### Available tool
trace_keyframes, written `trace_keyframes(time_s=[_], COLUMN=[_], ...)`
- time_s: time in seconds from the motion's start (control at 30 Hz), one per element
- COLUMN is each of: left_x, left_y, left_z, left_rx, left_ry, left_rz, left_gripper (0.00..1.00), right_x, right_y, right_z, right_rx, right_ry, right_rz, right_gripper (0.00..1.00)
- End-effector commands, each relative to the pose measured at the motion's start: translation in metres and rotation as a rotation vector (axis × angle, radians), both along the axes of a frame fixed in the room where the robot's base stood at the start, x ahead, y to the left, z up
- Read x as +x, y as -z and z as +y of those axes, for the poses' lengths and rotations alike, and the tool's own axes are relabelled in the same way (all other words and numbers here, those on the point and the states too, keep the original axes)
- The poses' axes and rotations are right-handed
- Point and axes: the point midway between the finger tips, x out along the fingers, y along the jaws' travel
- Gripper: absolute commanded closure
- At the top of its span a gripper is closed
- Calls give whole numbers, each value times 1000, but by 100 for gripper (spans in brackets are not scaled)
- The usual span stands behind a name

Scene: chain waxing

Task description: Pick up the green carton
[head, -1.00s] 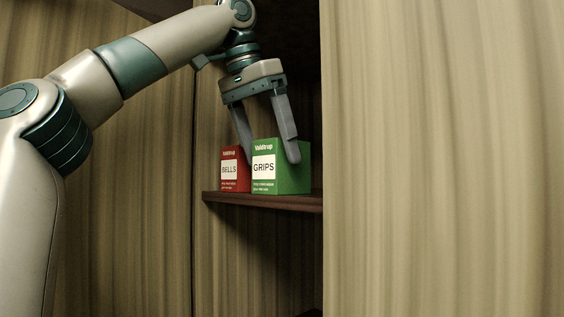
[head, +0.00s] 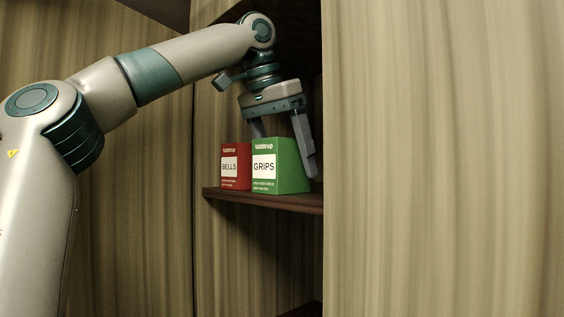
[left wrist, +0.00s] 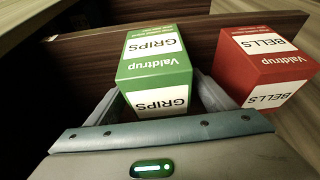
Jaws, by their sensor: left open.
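The green carton (head: 278,166), labelled GRIPS, stands upright on a brown shelf (head: 265,199). It also shows in the left wrist view (left wrist: 155,68). My left gripper (head: 284,150) reaches down from above and is open. One finger is at the carton's right side and the other goes down behind the cartons, its tip hidden. In the left wrist view the fingers flank the green carton, one of them near the gap beside the red carton. I cannot tell whether either finger touches it. My right gripper is not in view.
A red carton (head: 235,166), labelled BELLS, stands close to the left of the green one in the head view. The cabinet's wood panel (head: 440,160) rises close to the right of my left gripper. The shelf's left end is narrow.

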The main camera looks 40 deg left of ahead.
Motion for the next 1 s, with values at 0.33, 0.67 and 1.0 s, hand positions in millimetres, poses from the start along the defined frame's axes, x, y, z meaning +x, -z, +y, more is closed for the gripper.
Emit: trace_keyframes(time_s=[0.33,0.67,1.0], left_x=[1,1,1], left_y=[3,2,2], left_z=[0,0,0], left_rx=[0,0,0], left_ry=[-1,-1,-1], left_rz=[-1,-1,-1], left_gripper=[23,54,72], right_x=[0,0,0], right_y=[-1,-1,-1], right_z=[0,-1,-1], right_rx=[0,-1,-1], right_ry=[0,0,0], right_rz=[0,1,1], right_gripper=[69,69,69])
